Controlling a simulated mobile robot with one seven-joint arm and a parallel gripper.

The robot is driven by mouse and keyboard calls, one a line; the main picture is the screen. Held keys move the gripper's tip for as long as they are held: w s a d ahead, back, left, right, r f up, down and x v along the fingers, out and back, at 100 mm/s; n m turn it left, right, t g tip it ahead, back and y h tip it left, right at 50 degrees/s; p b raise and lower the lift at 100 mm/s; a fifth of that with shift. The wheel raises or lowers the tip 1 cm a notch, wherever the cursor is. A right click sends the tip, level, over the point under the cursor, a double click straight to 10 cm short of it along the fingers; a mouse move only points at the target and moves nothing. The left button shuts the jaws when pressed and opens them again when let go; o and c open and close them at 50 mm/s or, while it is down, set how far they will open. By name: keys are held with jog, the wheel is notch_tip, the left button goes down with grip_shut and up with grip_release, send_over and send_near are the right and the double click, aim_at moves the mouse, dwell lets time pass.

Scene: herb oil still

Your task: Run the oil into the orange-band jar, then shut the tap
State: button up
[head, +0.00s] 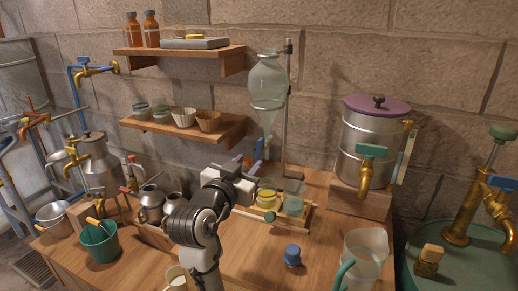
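The glass separating funnel (267,85) hangs on a metal stand rod (287,100) above the bench, with pale greenish contents. A blue part (260,147) shows at its lower stem and looks like the tap; whether it is open or shut cannot be told. A jar with a yellow-orange band (267,197) sits in a wooden tray (271,224) below, beside a jar with a green-teal band (292,206). My gripper (243,163) is just left of the funnel stem, above and left of the jars. Its fingertips are small and partly hidden. No oil stream is visible.
A blue stopper-like object (292,255) and a glass jug (365,258) stand at the front. A metal vessel with purple lid (375,140) stands right. Shelves (183,128) with cups hang behind. A green bucket (100,245) and metal cans crowd the left. Bare bench lies front centre.

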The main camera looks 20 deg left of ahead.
aim_at(258, 152)
jog(key=w+p, duration=0.1)
jog(key=w, duration=0.7)
jog(key=shift+d, duration=0.1)
jog(key=shift+c, duration=0.2)
grip_shut()
